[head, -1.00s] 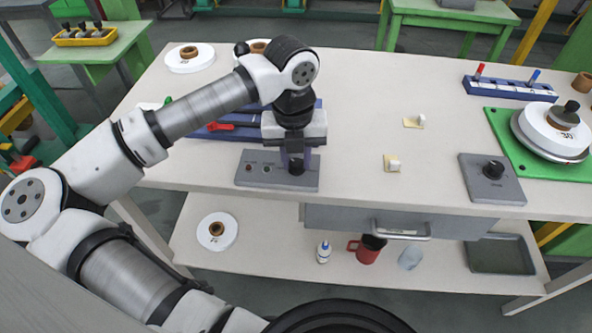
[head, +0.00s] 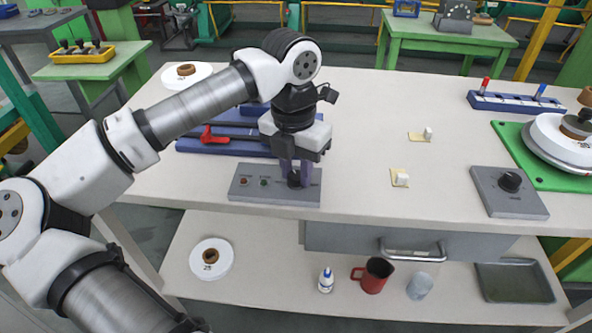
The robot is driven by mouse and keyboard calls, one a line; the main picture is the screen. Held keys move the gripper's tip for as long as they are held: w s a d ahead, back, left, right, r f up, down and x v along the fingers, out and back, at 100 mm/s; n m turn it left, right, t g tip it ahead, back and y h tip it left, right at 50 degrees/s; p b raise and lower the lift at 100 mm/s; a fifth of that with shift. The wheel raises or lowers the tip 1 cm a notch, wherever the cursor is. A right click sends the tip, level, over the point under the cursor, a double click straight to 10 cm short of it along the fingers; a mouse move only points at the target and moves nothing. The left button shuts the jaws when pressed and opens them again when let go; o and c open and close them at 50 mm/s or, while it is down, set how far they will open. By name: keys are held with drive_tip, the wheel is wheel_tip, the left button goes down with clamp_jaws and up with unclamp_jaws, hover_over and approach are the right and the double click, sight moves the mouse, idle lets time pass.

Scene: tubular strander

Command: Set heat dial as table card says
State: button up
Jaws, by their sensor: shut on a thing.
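My gripper (head: 295,180) points down over the grey control box (head: 250,190) at the table's front edge. Its fingers are shut on the black dial (head: 294,180) at the box's right part, and they hide the dial's sides. I cannot make out which item is the table card, nor any writing on one.
Blue fixtures with a red handle (head: 209,135) lie behind the control box. Two cream pads with white pieces (head: 400,179) lie mid-table. A blue rack (head: 515,102) and a green board (head: 517,157) with a white spool are at the right. A red mug (head: 373,276) stands on the lower shelf.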

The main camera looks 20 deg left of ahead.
sight(294, 173)
drive_tip(key=shift+w, duration=0.1)
drive_tip(key=o, duration=1)
drive_tip(key=r, duration=1.4)
drive_tip(key=shift+a, duration=0.2)
drive_tip(key=shift+f, duration=0.1)
